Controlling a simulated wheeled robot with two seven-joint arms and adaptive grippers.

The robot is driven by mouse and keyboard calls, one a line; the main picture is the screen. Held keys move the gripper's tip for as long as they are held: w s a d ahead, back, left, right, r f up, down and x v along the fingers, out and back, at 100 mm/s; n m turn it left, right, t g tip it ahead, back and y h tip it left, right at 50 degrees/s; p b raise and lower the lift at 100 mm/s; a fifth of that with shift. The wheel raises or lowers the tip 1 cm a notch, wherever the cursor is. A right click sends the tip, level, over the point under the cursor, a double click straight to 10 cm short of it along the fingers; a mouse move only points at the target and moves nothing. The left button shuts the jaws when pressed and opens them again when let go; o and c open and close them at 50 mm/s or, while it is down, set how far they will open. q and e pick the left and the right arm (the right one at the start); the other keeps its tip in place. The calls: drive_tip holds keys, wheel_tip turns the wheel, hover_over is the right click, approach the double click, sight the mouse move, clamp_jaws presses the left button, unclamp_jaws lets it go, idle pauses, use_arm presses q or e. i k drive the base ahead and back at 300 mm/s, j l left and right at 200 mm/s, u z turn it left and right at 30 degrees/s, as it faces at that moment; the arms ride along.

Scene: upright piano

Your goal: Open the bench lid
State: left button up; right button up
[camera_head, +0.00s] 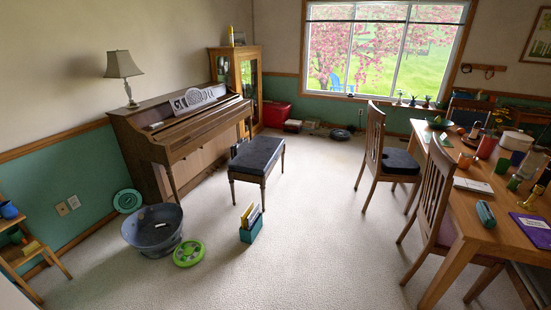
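The piano bench (257,165) stands on the carpet in front of the piano, near the middle of the view. It has a dark padded lid (257,153) on a wooden frame with thin legs. The lid lies flat and looks shut. The inside of the bench is hidden. Neither of my grippers shows in the head view, so where they are relative to the bench cannot be seen.
The upright piano (185,128) stands left of the bench. A book holder (251,226), a metal tub (153,230) and a green disc (188,253) lie on the near floor. Chairs and a cluttered table (462,224) fill the right. Carpet between is clear.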

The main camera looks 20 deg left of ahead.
sight(258, 155)
drive_tip(key=i+u, duration=0.15)
drive_tip(key=i, duration=3.4)
drive_tip(key=i+l+u, duration=0.1)
drive_tip(key=i+u, duration=0.15)
drive_tip(key=i, duration=0.55)
drive_tip(key=i+l+u, duration=0.15)
drive_tip(key=i+u, duration=0.2)
drive_tip(key=i+l+u, duration=0.2)
drive_tip(key=i+u, duration=0.2)
drive_tip(key=i+l+u, duration=0.25)
drive_tip(key=u, duration=0.2)
drive_tip(key=i+l+u, duration=0.2)
drive_tip(key=l+u, duration=0.25)
drive_tip(key=j, duration=0.1)
